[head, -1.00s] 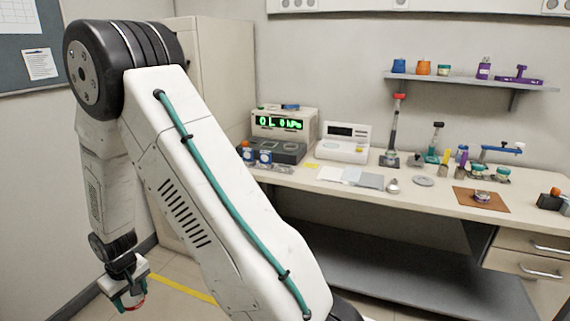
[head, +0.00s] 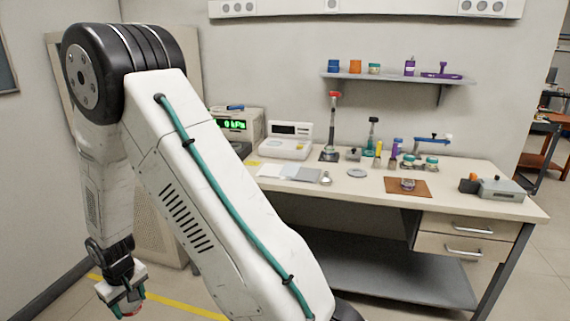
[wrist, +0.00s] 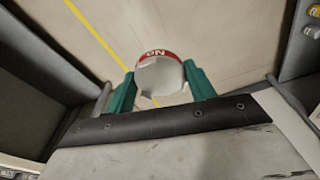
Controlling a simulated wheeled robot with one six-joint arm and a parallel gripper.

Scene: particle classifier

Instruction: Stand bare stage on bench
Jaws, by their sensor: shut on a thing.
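My gripper (wrist: 158,78) is shut on a round pale piece (wrist: 160,78) with a red band and white lettering, which I take to be the bare stage. Its two green fingers grip the sides. In the head view my gripper (head: 122,300) hangs low at the bottom left, over the floor and away from the bench, with a bit of red showing beneath. The bench (head: 455,197) stands to the right, its pale top carrying several items.
A green-lit readout (head: 235,125) and a white instrument (head: 287,142) stand at the bench's left. Stands and small bottles line the back. A grey box (head: 502,189) is at the right end. Bare top shows around the mat. A wall shelf (head: 400,77) hangs above.

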